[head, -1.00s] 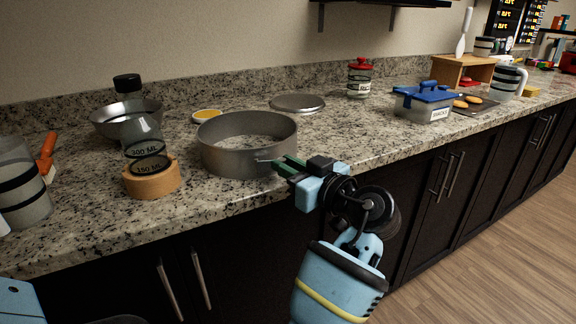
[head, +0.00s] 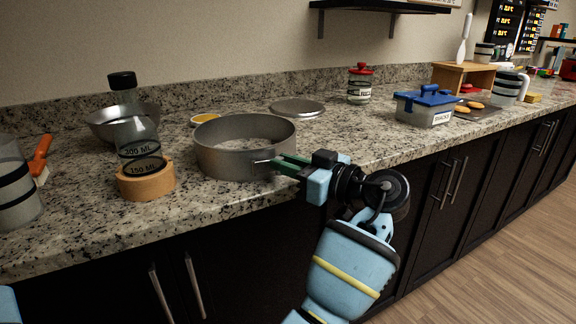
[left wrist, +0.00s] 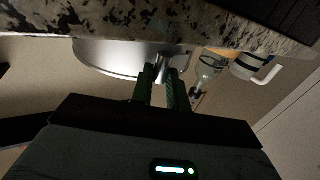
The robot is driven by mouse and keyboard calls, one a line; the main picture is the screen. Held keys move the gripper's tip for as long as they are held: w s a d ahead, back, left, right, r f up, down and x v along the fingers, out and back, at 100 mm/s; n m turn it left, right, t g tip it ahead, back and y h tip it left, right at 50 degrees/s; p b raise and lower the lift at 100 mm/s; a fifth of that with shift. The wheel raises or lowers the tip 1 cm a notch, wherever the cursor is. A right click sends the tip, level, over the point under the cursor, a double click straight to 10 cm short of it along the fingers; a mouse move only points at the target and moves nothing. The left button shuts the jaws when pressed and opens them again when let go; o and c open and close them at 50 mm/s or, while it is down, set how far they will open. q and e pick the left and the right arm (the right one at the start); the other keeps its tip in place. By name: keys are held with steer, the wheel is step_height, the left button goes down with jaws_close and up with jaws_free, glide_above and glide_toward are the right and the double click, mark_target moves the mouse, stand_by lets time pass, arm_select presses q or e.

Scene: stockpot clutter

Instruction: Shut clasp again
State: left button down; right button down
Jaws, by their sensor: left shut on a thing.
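A round grey metal springform pan (head: 222,165) stands near the counter's front edge. Its small metal clasp (head: 262,161) is on the front right of the wall. My left gripper (head: 280,163) has its green fingers at that clasp and is shut on it. In the left wrist view, the fingers (left wrist: 162,80) hold a bright metal piece of the clasp (left wrist: 163,60) against the pan wall (left wrist: 110,58). The fingers partly hide the clasp, so I cannot tell how far its lever is closed. My right gripper is not in view.
A clear bottle (head: 139,135) stands in a wooden ring (head: 146,186) left of the pan. A metal bowl (head: 97,122) is behind it. A flat grey disc (head: 297,107) lies behind the pan. A blue-lidded box (head: 425,108) stands to the right, with bare counter between.

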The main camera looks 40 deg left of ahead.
arm_select(q)
steer(key=c, duration=1.3)
jaws_free()
steer(key=shift+c, duration=0.2)
steer(key=d, duration=0.7)
steer(key=shift+w+d, duration=0.25)
steer(key=shift+d, duration=0.15)
